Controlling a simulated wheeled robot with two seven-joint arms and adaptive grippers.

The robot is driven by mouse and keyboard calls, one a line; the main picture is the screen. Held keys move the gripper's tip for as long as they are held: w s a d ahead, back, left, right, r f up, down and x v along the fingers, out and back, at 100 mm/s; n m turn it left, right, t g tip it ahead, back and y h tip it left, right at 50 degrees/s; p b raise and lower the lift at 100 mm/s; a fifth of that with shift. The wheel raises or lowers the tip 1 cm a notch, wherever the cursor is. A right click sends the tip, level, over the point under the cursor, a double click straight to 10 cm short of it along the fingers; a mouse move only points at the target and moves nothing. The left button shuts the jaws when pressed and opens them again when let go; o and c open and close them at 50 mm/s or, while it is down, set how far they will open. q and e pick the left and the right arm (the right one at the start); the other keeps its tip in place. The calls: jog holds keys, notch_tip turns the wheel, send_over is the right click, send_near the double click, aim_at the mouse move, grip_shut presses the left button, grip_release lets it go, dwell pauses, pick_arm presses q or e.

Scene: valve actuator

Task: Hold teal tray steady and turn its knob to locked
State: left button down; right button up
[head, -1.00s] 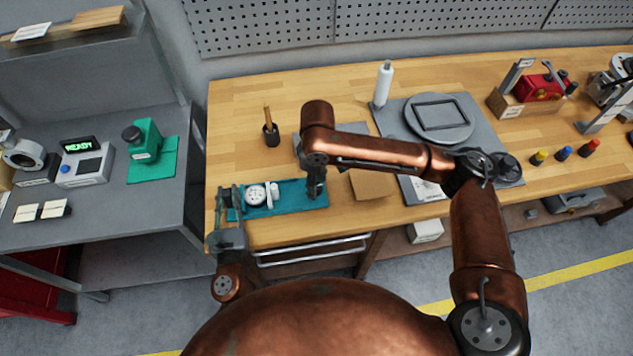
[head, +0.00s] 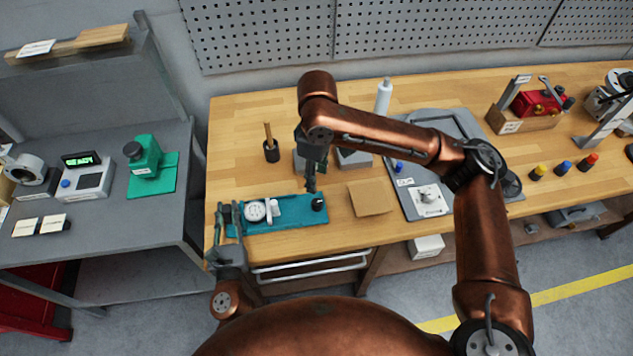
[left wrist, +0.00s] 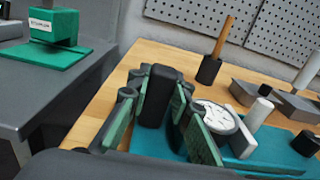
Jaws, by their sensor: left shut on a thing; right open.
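The teal tray (head: 290,215) lies along the front left edge of the wooden bench, with a white round dial (head: 255,211) and a small white cylinder on it. Its black knob (head: 318,203) stands at the right end; its setting is too small to read. My left gripper (head: 230,212) is shut on the black upright grip at the tray's left end; the grip (left wrist: 157,95) stands between the green finger pads in the left wrist view. My right gripper (head: 311,180) is open and empty, pointing down just above and behind the knob, apart from it.
A black cup with a wooden-handled tool (head: 271,150) stands behind the tray. A brown pad (head: 370,198) and a grey mat (head: 412,205) lie to the right. A side table at left holds a device reading READY (head: 85,178) and a green block (head: 145,157).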

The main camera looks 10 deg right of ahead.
dwell(0.3)
pick_arm(q)
jog(key=c, duration=1.7)
grip_release()
jog(key=shift+s, duration=0.1)
